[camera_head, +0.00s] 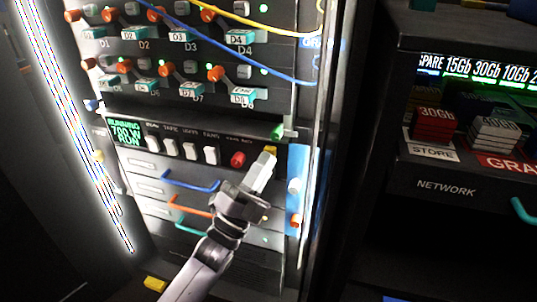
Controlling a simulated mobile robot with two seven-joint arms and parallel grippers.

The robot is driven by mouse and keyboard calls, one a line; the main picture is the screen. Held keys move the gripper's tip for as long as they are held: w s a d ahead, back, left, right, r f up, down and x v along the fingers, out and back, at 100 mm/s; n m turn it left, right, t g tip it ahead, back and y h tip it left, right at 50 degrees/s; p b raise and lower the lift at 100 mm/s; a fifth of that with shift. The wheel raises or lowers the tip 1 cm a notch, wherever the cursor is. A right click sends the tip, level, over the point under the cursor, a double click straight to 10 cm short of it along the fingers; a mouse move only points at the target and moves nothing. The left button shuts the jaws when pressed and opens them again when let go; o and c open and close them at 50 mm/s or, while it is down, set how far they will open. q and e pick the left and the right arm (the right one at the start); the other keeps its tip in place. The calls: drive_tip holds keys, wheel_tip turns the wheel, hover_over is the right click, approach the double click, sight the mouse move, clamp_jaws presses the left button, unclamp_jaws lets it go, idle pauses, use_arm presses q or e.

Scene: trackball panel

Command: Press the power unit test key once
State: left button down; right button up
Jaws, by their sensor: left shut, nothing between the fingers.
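The power unit (188,138) is a dark panel in the rack. Its green display (126,132) reads about "700 W RUN". A row of white rocker switches (190,150) runs right from the display, followed by a red button (237,158). A small yellow key (271,149) shows at the panel's right end; its label is hidden or too small to read, so I cannot confirm it is the test key. My left gripper (265,160) is shut and empty, with its tips right at the yellow key, partly covering it. I cannot tell whether they touch.
Drive bays with orange levers (215,73) and blue and yellow cables sit above. Drawers with blue (190,183) and orange handles lie below, near my arm. A blue strip (297,165) stands right of the panel. A shelf of coloured blocks (433,123) is at far right.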

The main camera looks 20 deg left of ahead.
use_arm(q)
drive_tip(key=shift+s+p, duration=0.4)
drive_tip(key=shift+s, duration=0.45)
drive_tip(key=s+p, duration=0.2)
drive_tip(key=s, duration=0.3)
drive_tip(key=shift+a, duration=0.15)
idle(0.6)
